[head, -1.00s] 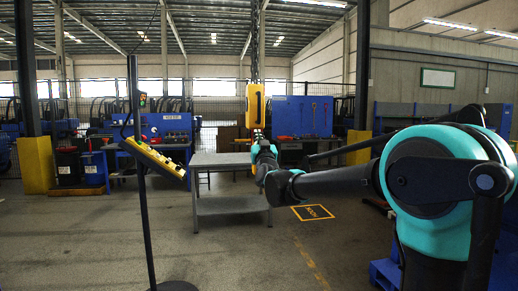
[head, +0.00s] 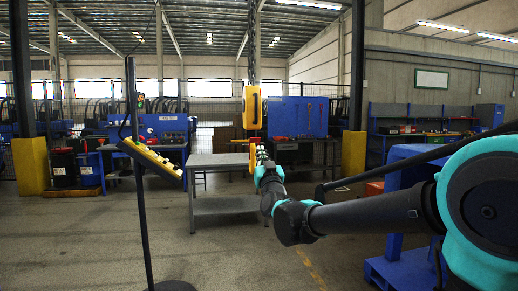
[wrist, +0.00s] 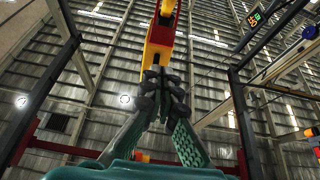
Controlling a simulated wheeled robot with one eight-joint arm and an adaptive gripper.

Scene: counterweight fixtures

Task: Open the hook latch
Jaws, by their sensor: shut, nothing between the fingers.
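A yellow hook block (head: 252,107) hangs from a chain near the middle of the head view. Below it an orange-yellow hook (head: 252,157) is partly hidden behind my gripper (head: 262,153). In the wrist view a yellow and red part of the hook (wrist: 159,45) comes down from the top, directly behind my fingertips. My gripper also shows there (wrist: 165,88), with its dark fingertips together and nothing between them. It is close to the hook; I cannot tell whether they touch. The latch cannot be told apart clearly from the hook body.
A yellow pendant control box (head: 152,158) with buttons stands on a dark pole at the left. A grey table (head: 218,160) stands behind the hook. Blue workbenches and a fence line the back. Open floor lies between the pole and my arm.

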